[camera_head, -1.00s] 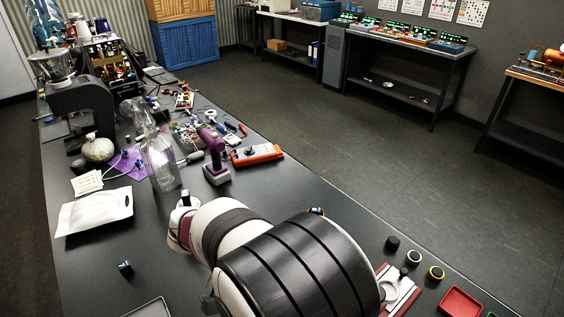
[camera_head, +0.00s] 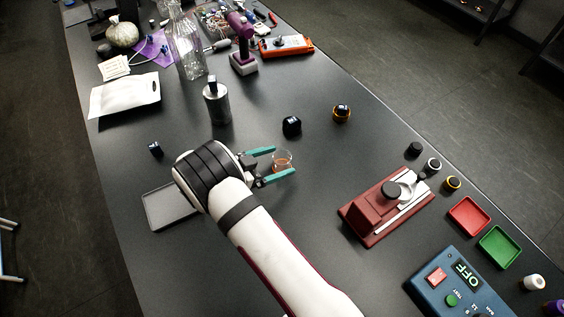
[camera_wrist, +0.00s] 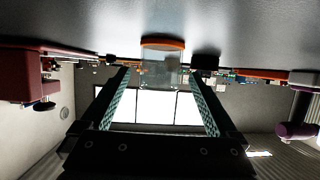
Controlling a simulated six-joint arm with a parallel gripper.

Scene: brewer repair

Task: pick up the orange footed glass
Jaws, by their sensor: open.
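The orange footed glass (camera_head: 281,160) is a small clear cup with an orange base, upright on the dark table. My gripper (camera_head: 285,163) is open, with its two teal-padded fingers around or beside the glass in the head view. In the wrist view the picture is upside down. There the glass (camera_wrist: 162,62) shows its orange foot at the top, between and just beyond the fingertips (camera_wrist: 165,72). I cannot tell whether either finger touches the glass.
A black round knob (camera_head: 291,126) and an orange-ringed black piece (camera_head: 341,113) stand beyond the glass. A grey metal canister (camera_head: 217,104) stands behind my wrist. A grey tray (camera_head: 160,211) lies left. A red tamping stand (camera_head: 378,214) is right. The table between is clear.

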